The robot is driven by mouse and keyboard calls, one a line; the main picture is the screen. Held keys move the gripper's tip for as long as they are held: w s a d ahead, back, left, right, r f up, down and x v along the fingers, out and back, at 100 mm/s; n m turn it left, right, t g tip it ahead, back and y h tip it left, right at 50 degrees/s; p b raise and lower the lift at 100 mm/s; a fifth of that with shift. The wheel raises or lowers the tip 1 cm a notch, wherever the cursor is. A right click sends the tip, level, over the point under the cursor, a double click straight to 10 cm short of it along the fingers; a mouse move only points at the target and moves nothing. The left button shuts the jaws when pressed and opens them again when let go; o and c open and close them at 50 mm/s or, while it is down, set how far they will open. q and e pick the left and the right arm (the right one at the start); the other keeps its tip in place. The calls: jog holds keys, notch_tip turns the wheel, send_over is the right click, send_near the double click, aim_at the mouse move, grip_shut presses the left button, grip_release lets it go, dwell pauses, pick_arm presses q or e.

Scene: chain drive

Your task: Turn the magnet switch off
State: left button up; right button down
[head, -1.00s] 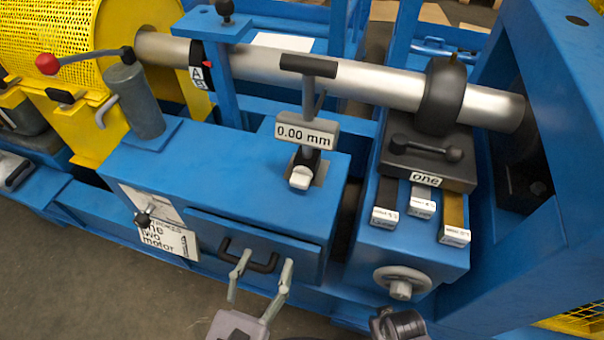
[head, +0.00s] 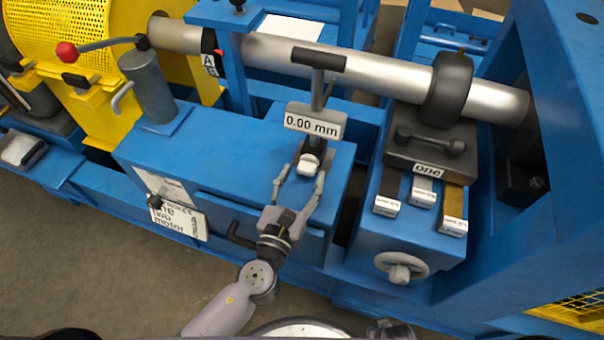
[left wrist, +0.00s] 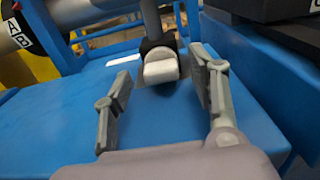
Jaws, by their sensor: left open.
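The magnet switch (head: 308,164) is a small white lever on a dark base at the foot of the gauge stand, on top of the blue housing. The gauge display (head: 314,123) above it reads 0.00 mm. My left gripper (head: 301,173) is open, its two fingers pointing at the switch from the front, one on either side. In the left wrist view the white switch (left wrist: 160,70) sits between and just beyond the open fingers (left wrist: 161,62). No contact shows.
The steel shaft (head: 386,77) runs behind the gauge stand. To the right are a black-handled clamp block (head: 435,150) labelled one, several labelled shims and a handwheel (head: 401,267). A red-knobbed lever (head: 68,51) stands at left.

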pick_arm(q)
jog(key=shift+w+d, duration=0.1)
jog(key=shift+w, duration=0.25)
jog(key=shift+c, duration=0.3)
jog(key=c, duration=1.1)
